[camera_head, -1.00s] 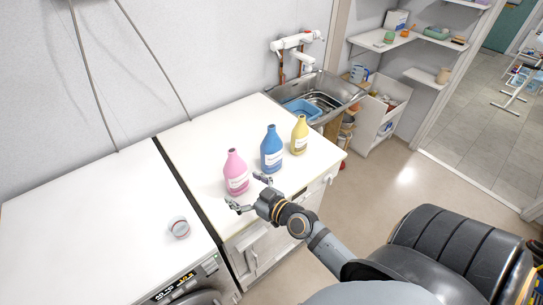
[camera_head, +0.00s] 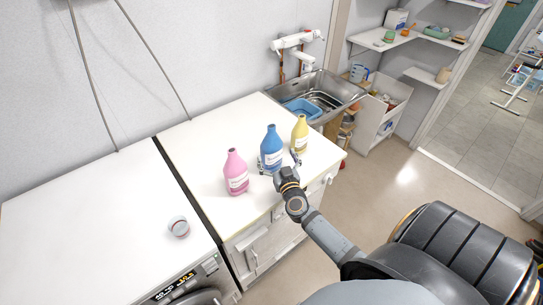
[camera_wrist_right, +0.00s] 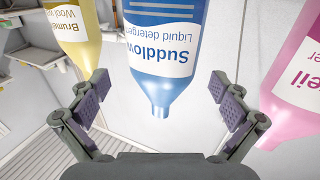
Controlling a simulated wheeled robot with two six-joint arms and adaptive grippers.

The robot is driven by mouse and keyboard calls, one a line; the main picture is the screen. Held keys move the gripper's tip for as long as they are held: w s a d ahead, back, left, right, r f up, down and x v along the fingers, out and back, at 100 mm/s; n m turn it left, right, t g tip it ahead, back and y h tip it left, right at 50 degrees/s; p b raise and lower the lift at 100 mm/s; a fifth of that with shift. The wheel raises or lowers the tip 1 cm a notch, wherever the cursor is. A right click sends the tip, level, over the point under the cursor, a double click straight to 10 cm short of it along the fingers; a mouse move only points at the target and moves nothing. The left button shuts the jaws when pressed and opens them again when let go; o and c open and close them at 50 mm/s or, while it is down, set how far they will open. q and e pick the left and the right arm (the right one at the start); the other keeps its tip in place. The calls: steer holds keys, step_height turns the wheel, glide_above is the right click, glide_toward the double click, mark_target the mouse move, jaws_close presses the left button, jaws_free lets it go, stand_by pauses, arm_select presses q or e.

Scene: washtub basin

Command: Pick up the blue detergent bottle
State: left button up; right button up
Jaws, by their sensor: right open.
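The blue detergent bottle (camera_head: 271,150) stands upright on the white counter, between the pink and yellow bottles. In the right wrist view the blue bottle (camera_wrist_right: 162,60) appears upside down, its label reading "Suddlow Liquid detergent". My right gripper (camera_head: 280,165) is open at the near side of the blue bottle. In the wrist view its two fingers (camera_wrist_right: 162,100) are spread, one to each side of the bottle in the picture. I see no finger contact with the bottle. My left gripper is not in view.
The pink bottle (camera_head: 235,173) and the yellow bottle (camera_head: 300,134) stand close on either side. A metal sink (camera_head: 325,95) with a blue tub (camera_head: 302,110) lies behind. A small round container (camera_head: 179,227) sits on the washer top at left, which is otherwise clear.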

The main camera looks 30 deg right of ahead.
mark_target(274, 142)
steer(key=x, duration=0.5)
steer(key=shift+w+a+f+b, duration=0.15)
steer(key=shift+f+b, duration=0.15)
steer(key=shift+b, duration=0.1)
steer(key=shift+r, duration=0.1)
steer(key=shift+c, duration=1.3)
steer(key=c, duration=1.4)
steer(key=shift+r, duration=0.15)
steer(key=shift+c, duration=0.7)
steer(key=shift+r+p, duration=0.4)
steer(key=r+p, duration=0.3)
steer(key=shift+s+r, duration=0.25)
steer(key=shift+s, duration=0.1)
steer(key=s+r+p, duration=0.4)
steer(key=s+r, duration=0.4)
steer(key=s, duration=0.5)
steer(key=shift+s+d+r+p, duration=0.25)
steer(key=shift+d+r+p, duration=0.05)
steer(key=shift+d, duration=0.2)
